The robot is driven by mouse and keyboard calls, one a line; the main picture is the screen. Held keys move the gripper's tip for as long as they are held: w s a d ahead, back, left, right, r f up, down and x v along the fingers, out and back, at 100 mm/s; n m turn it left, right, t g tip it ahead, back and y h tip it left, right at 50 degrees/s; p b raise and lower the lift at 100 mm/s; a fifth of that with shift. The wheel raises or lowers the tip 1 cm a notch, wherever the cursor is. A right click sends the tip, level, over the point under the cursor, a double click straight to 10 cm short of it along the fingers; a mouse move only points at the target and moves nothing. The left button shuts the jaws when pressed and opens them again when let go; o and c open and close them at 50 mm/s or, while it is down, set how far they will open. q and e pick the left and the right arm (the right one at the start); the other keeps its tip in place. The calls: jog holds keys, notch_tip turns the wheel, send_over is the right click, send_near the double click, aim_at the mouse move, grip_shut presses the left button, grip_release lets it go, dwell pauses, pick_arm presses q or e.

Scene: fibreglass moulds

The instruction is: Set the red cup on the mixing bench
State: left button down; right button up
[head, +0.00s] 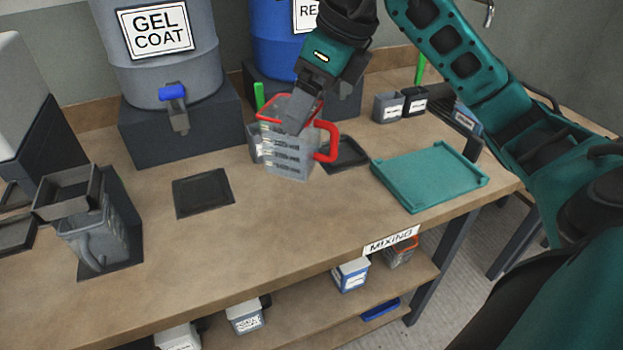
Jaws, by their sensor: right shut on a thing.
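The red cup (289,158) is a clear, graduated jug with a red rim and a red handle pointing right. My right gripper (296,122) comes down from above and is shut on the cup at its rim. The cup is roughly upright over the back middle of the mixing bench (290,235); I cannot tell whether its base touches the top. The bench has a "MIXING" label on its front edge. My left gripper is not in view.
A grey gel coat drum (165,60) and a blue drum (272,40) stand behind. A teal tray (430,175) lies right, a grey jug (105,240) stands left. Dark square mats (202,193) lie on the top. The front middle is clear. Small containers sit on the lower shelf.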

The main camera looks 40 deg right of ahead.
aim_at(315, 150)
notch_tip(315, 150, down, 10)
jog(key=shift+f+b, duration=0.1)
jog(key=shift+b, duration=0.6)
notch_tip(315, 150, down, 4)
jog(key=shift+f, duration=0.1)
jog(key=shift+f+b, duration=0.15)
jog(key=shift+b, duration=0.2)
jog(key=o, duration=1.5)
jog(key=shift+c, duration=0.2)
